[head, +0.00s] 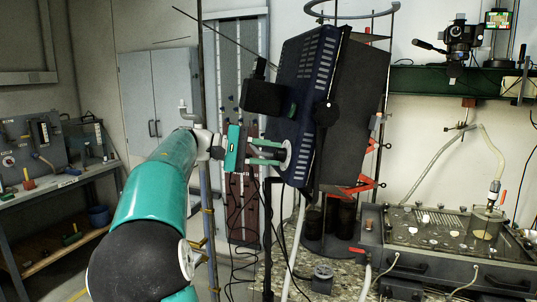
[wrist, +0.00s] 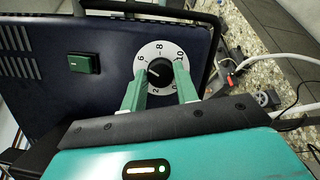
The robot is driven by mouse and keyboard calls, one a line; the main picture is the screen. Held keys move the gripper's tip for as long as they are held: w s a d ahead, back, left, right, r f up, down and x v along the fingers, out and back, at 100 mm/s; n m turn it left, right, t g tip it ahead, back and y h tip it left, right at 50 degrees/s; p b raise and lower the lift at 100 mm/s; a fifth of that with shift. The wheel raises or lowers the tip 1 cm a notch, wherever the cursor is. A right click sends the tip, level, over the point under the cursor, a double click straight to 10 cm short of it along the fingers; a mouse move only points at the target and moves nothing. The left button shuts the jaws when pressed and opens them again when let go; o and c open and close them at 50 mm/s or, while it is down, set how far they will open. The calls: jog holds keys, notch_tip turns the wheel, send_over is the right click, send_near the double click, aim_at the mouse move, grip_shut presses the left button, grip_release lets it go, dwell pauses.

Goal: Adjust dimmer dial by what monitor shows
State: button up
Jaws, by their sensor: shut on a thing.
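The dimmer dial (wrist: 160,72) is a black knob on a white ring marked with numbers up to 10, on the dark blue lamp housing (head: 308,75). My gripper (wrist: 161,76) has its green fingers on either side of the knob, shut on it. In the head view my gripper (head: 268,152) reaches the housing from the left. The knob's pale mark points left, below the 6; a finger hides the number there. The small monitor (head: 498,20) at the top right shows a greenish picture with an orange-yellow edge, too small to read.
A green rocker switch (wrist: 82,64) sits left of the dial. A glass-topped tank with hoses (head: 430,235) stands at the right. A camera (head: 459,40) is on the green rail. Thin cables hang below my gripper. A cluttered workbench (head: 50,190) is at the left.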

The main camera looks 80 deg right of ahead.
jog(key=shift+m+t, duration=0.3)
jog(key=shift+m, duration=1.6)
jog(key=o, duration=1)
jog(key=v, duration=1.3)
jog(key=shift+w+r, duration=0.25)
jog(key=shift+w, duration=0.15)
jog(key=shift+f, duration=0.1)
